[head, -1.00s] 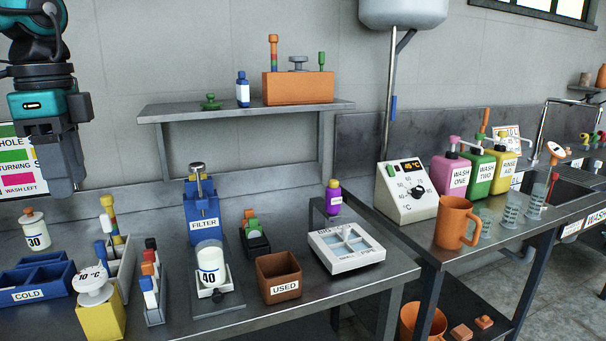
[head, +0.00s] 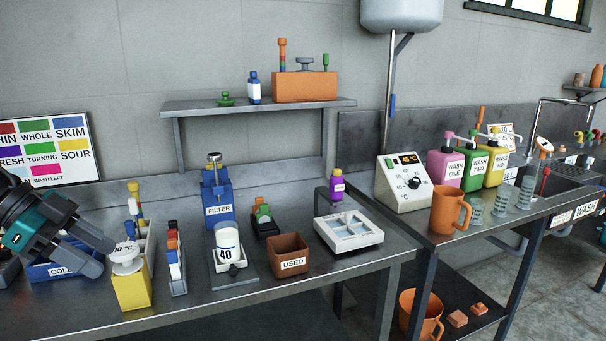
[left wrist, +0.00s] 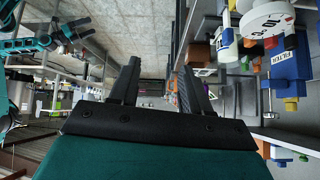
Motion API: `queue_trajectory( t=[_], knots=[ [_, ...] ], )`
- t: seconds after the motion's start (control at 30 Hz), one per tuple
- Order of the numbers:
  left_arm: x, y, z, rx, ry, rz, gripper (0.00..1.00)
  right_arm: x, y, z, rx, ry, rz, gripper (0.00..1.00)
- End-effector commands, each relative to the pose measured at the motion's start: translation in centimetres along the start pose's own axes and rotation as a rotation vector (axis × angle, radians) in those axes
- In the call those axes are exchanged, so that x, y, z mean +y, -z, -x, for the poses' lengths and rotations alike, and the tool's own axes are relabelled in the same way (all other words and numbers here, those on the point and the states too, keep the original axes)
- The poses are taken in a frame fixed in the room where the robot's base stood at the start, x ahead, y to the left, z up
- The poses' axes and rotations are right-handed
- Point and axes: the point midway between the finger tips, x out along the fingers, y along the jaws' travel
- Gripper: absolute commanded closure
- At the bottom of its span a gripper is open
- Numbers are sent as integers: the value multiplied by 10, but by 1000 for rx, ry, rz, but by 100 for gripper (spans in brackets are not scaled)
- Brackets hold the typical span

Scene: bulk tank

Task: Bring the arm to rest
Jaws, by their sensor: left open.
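My left gripper (head: 106,257) is low at the left edge of the head view, its two dark fingers pointing right. It is open with nothing between the fingers, and the gap also shows in the left wrist view (left wrist: 160,72). In the head view it overlaps the blue COLD tray (head: 62,271) and lies left of the yellow block with the white 10 °C dial (head: 130,288). I cannot tell how far it is from either.
The metal bench (head: 215,300) holds a blue filter stand (head: 217,198), a white jar marked 40 (head: 227,240), a brown USED box (head: 289,258) and a white tray (head: 348,231). A wall shelf (head: 258,105) is above. An orange jug (head: 446,211) stands on the right bench.

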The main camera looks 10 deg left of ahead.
Motion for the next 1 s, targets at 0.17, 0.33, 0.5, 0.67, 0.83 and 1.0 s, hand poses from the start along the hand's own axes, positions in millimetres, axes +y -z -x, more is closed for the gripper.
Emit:
queue_trajectory(
  t=[0.17, 0.33, 0.5, 0.67, 0.83, 1.0],
  knots=[
    [9, -40, -45, 266, 159, 7, 53, 0, 0, 0, -1, 0, 0, 10],
    [22, -75, -86, 421, 361, 53, 53, 0, -1, 2, -4, 1, 0, 10],
    [43, -108, -130, 481, 568, 150, 53, -1, -3, 2, -8, 1, -1, 10],
    [74, -134, -178, 455, 726, 278, 53, -1, -3, 3, -8, 1, 0, 10],
    [118, -146, -233, 368, 819, 436, 53, 0, -2, 3, -8, 2, 1, 10],
    [168, -140, -289, 257, 818, 584, 53, 0, -2, 3, -9, 2, 2, 10]
  ],
)
